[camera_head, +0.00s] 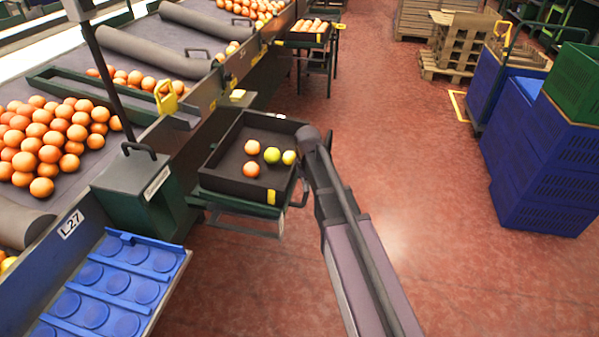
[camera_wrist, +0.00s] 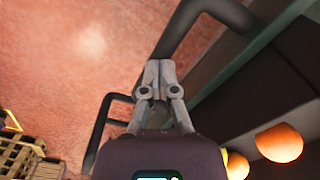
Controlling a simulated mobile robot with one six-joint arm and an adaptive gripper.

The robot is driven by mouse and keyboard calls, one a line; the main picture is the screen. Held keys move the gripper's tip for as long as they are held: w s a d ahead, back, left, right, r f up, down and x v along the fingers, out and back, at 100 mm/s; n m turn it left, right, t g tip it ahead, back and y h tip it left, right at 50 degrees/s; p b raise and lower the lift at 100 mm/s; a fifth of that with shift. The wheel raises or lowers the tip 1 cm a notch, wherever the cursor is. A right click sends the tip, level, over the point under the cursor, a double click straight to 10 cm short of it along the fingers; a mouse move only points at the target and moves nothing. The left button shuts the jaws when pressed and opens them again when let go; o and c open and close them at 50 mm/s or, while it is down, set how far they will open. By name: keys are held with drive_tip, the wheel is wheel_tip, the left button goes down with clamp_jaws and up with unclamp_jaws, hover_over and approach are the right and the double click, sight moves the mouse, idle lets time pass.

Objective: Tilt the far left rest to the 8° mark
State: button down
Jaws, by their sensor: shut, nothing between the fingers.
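A dark tray (camera_head: 225,180) with several fruits rests on a green stand (camera_head: 237,208) beside the sorting line. A second stand (camera_head: 312,44) with oranges is farther back. I cannot tell which is the far left rest, and no 8° mark is legible. My gripper (camera_wrist: 158,68) is shut and empty in the wrist view. A dark tubular bar (camera_wrist: 190,35) passes just beyond its fingertips; I cannot tell whether they touch. A dark looped handle (camera_wrist: 100,130) is to the left. In the head view my arm hides the gripper, near the tray's right side.
An orange (camera_wrist: 279,143) lies right of my gripper in the wrist view. The sorting line (camera_head: 190,120) runs along the left, with a green box (camera_head: 135,195) and blue cup tray (camera_head: 110,285). Blue crates (camera_head: 545,170) stand right. Red floor (camera_head: 420,170) between is clear.

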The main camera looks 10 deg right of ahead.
drive_tip(key=shift+f+b, duration=0.3)
drive_tip(key=shift+f, duration=0.1)
idle(0.3)
drive_tip(key=shift+r, duration=0.15)
wheel_tip(320, 180, up, 9)
drive_tip(key=p, duration=0.9)
idle(0.4)
idle(0.3)
drive_tip(key=s+d+m, duration=0.1)
drive_tip(key=s+d, duration=0.2)
drive_tip(key=s, duration=0.6)
drive_tip(key=s+d+m, duration=0.1)
drive_tip(key=s+d, duration=0.1)
drive_tip(key=s, duration=0.7)
wheel_tip(320, 180, up, 16)
drive_tip(key=p, duration=1.6)
drive_tip(key=shift+w+d, duration=0.15)
